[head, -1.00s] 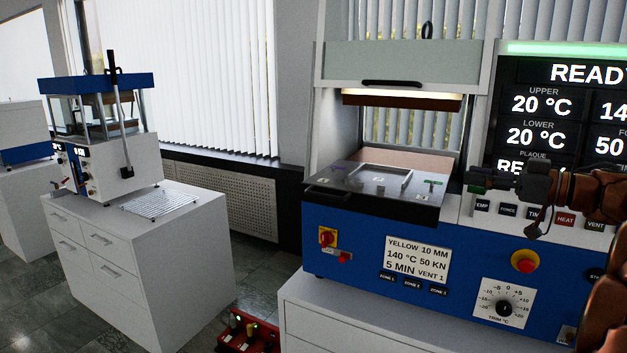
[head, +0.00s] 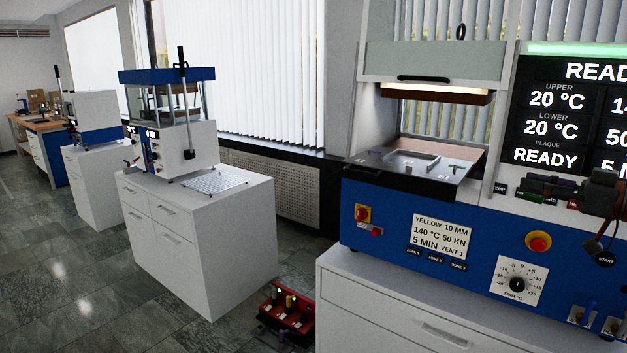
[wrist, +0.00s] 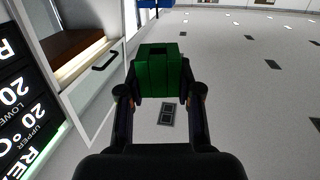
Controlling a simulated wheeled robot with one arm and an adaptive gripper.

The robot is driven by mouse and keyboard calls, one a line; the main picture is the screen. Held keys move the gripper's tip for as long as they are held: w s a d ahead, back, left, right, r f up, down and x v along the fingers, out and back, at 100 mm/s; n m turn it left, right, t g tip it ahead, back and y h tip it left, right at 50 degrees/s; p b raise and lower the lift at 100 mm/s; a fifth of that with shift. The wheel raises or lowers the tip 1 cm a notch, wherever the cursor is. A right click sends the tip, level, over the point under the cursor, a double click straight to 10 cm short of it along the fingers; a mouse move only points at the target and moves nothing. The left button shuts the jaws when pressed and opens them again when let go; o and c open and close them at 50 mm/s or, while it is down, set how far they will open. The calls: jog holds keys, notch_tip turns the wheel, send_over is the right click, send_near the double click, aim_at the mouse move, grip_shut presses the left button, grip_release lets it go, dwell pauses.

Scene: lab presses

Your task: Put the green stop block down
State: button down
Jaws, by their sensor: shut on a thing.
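My gripper (wrist: 160,92) is shut on the green stop block (wrist: 160,72), with one finger on each side of it. The block is a dark green box with a dark opening in its top. In the head view my gripper (head: 552,188) and the green block (head: 531,182) are in front of the press's display and button row, right of the open press. The block is held in the air, clear of the press's drawer plate (head: 389,178). Part of my arm is cut off at the right edge.
The blue and white press stands on a white cabinet (head: 395,305). A red toolbox (head: 287,308) sits on the floor. A smaller press (head: 190,145) stands left on another cabinet. Floor at left is clear.

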jog(key=w+a+f+n+g+y, duration=0.1)
jog(key=w+a+f, duration=0.45)
jog(key=f, duration=0.35)
jog(key=w+a+f, duration=0.4)
jog(key=w+f, duration=0.2)
jog(key=f, duration=0.3)
jog(key=a+f+n+g+y+p, duration=0.2)
jog(key=a+f+g, duration=0.1)
jog(key=a+f, duration=1.5)
jog(key=w+a+r+m+t+h, duration=0.2)
jog(key=w+r+m+t+h, duration=0.3)
jog(key=w+r, duration=0.5)
jog(key=w+r+m+t+h, duration=0.2)
jog(key=r+m+h, duration=0.3)
jog(key=h, duration=0.3)
jog(key=shift+w+d+r+m+t+h, duration=0.3)
jog(key=shift+w+d+r+h, duration=0.15)
jog(key=shift+w+r, duration=0.3)
